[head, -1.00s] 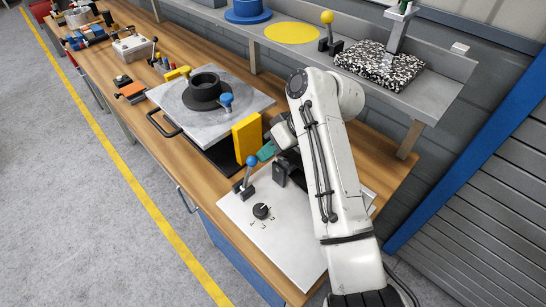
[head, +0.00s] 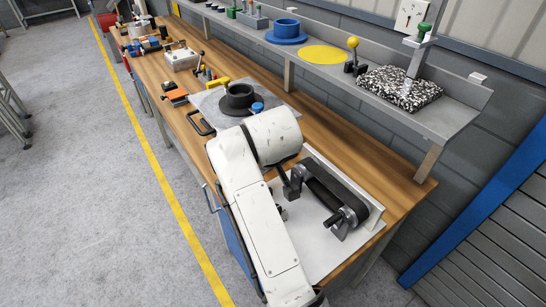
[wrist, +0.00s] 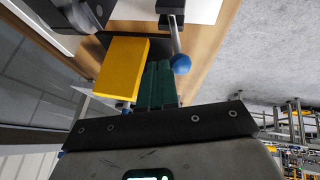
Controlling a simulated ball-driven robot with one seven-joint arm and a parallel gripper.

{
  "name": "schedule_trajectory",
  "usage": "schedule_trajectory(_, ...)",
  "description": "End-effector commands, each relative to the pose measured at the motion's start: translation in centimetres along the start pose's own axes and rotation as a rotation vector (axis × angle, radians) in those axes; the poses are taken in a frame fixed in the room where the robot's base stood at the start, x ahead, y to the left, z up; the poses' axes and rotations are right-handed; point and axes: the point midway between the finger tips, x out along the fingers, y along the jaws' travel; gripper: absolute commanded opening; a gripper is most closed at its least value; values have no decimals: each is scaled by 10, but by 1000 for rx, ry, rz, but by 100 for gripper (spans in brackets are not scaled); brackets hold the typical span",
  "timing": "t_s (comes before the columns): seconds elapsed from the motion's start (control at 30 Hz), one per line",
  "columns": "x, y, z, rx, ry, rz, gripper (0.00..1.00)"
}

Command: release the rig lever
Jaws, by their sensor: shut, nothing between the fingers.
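A lever with a blue ball knob (wrist: 181,64) on a grey rod shows in the wrist view, its black base at the edge of a white plate. A yellow block (wrist: 121,67) stands close on the fingers' other side. In the head view my gripper is hidden behind my arm. The black belt rig (head: 325,190) sits on the white plate (head: 318,256) right of my arm.
A round black fixture (head: 238,96) with another blue knob (head: 257,107) sits on a grey plate beyond my arm. A shelf (head: 340,82) runs along the wall with a yellow disc (head: 325,51) and a speckled block (head: 399,88).

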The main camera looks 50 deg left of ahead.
Motion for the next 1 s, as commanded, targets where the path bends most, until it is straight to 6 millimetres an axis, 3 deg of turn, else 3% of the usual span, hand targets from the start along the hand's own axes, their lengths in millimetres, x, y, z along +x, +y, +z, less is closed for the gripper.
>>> schedule_trajectory(0.4, -2, -20, -2, -32, -5, 58, 0)
schedule_trajectory(1.0, 0, -25, -2, -34, -5, 52, 0)
